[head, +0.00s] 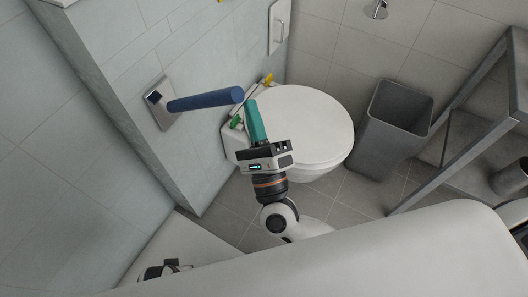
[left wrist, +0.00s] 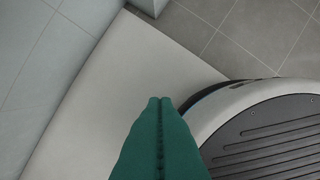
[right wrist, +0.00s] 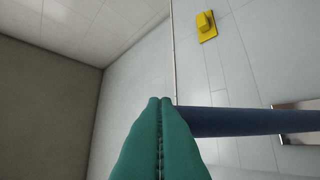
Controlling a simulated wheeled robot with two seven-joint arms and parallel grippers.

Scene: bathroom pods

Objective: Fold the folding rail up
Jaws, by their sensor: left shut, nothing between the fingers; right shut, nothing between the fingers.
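The folding rail (head: 205,100) is a dark blue bar that sticks out from a metal wall plate (head: 160,103) on the left wall. My right gripper (head: 250,103) is shut and empty, with its green fingers just beside the rail's free end. In the right wrist view the rail (right wrist: 250,121) runs from the plate (right wrist: 298,122) at the right to the shut fingertips (right wrist: 160,100), which hide its end. I cannot tell whether they touch. My left gripper (left wrist: 160,100) is shut and empty above a pale surface, away from the rail.
A white toilet (head: 305,125) with a closed lid stands right of my right gripper. A grey bin (head: 393,125) and a dark metal frame (head: 450,130) stand further right. A yellow wall fitting (right wrist: 206,27) shows in the right wrist view.

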